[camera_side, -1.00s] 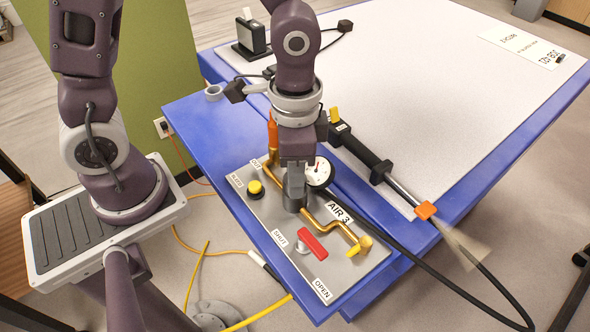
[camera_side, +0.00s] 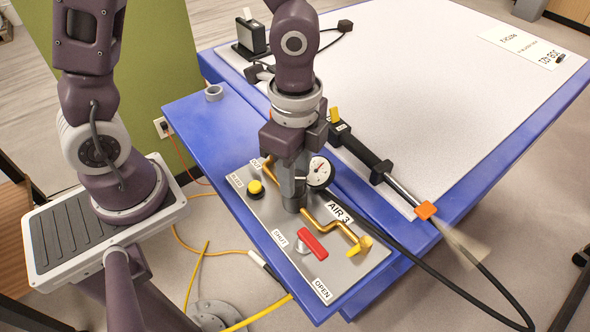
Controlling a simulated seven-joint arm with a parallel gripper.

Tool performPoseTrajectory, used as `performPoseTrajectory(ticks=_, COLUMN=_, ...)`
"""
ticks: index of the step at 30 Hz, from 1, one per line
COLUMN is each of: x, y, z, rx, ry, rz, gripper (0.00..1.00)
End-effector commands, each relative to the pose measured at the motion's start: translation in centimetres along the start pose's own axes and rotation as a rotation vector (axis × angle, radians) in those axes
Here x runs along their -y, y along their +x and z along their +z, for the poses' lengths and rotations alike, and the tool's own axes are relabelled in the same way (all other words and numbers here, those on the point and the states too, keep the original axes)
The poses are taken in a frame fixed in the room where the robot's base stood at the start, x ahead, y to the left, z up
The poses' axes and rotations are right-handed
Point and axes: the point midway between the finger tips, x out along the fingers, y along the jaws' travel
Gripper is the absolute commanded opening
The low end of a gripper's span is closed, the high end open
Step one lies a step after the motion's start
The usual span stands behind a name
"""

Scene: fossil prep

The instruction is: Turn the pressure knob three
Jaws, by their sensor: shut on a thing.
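The grey control panel (camera_side: 280,212) lies on the blue table and carries a brass pipe, a yellow button (camera_side: 255,188), a red lever (camera_side: 313,244) and a label reading AIR 3. A round white gauge (camera_side: 320,172) stands right behind my gripper. My gripper (camera_side: 292,200) points down at the panel and is shut on the pressure knob (camera_side: 292,206). The knob is a grey cylinder, mostly hidden by the fingers.
A black air tool (camera_side: 360,152) with an orange collar lies along the white work surface (camera_side: 450,110), its black hose curving to the front right. A tape roll (camera_side: 214,92) sits on the blue table edge (camera_side: 185,115). A yellow hose runs below the panel.

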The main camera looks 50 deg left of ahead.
Motion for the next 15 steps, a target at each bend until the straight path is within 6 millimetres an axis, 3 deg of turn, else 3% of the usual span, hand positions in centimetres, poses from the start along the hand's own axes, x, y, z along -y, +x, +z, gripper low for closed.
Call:
performPoseTrajectory(ticks=14, x=0.11, y=-0.08, z=-0.15, rx=-0.005, ry=0.01, rz=-0.004, gripper=0.0)
performPoseTrajectory(ticks=15, x=0.11, y=-0.08, z=-0.15, rx=-0.005, ry=0.01, rz=-0.004, gripper=0.44)
